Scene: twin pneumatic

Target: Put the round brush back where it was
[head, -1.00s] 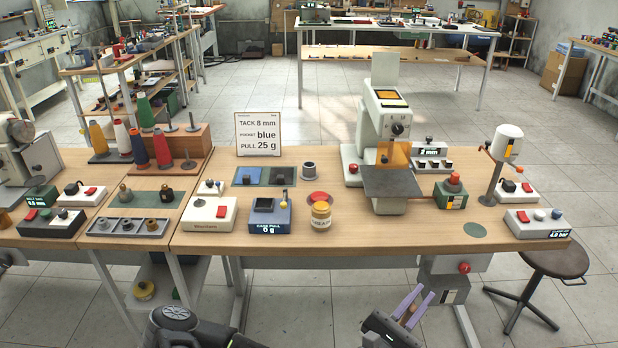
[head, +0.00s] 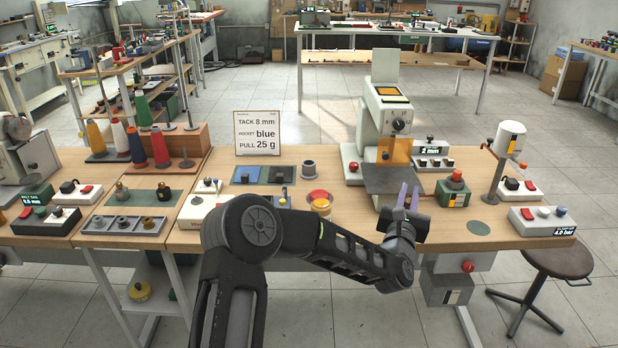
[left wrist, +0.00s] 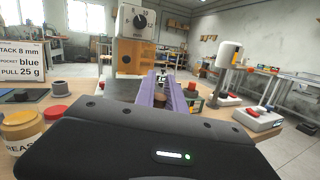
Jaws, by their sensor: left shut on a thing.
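My left gripper (head: 408,196), with purple fingers, is at the front edge of the table, in front of the machine's grey plate. In the left wrist view its fingers (left wrist: 166,90) are close together around a small brown piece (left wrist: 158,99), which I take for the round brush; most of it is hidden. No brush shows elsewhere on the table. A bare round green mat (head: 479,228) lies on the table to the right of the gripper. My right gripper is out of view.
The machine (head: 370,128) with its grey plate stands behind the gripper. A green box with a red button (head: 453,190), a white lamp-like post (head: 499,160) and a switch box (head: 541,221) stand to the right.

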